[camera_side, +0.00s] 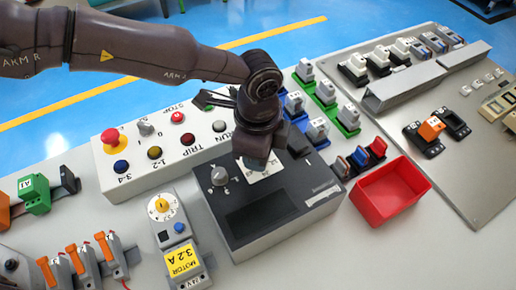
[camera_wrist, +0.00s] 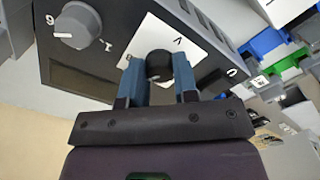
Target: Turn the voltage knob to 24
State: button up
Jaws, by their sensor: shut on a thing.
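The voltage knob (camera_wrist: 159,66) is black and round. It sits on a white dial plate (camera_wrist: 183,38) marked with a V, on the top of a dark grey box (camera_side: 285,232). My gripper (camera_wrist: 158,72) has its two blue fingers on either side of the knob, shut on it. In the side view my gripper (camera_side: 257,162) points down onto the box's upper part, and it hides the knob there. Part of the white dial plate (camera_side: 262,186) shows below the fingers. The dial's numbers and the knob's pointer are too small or covered to read.
A grey knob (camera_wrist: 76,26), also in the side view (camera_side: 219,176), stands beside the voltage knob. A button panel (camera_side: 165,150) lies behind left, and a red bin (camera_side: 390,195) stands at the right.

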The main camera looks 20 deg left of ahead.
jog(key=n, duration=0.5)
jog(key=shift+n, duration=0.4)
dwell(0.3)
jog(key=o, duration=0.9)
jog(key=shift+r, duration=0.15)
notch_tip(320, 180, up, 13)
jog(key=shift+f, duration=0.1)
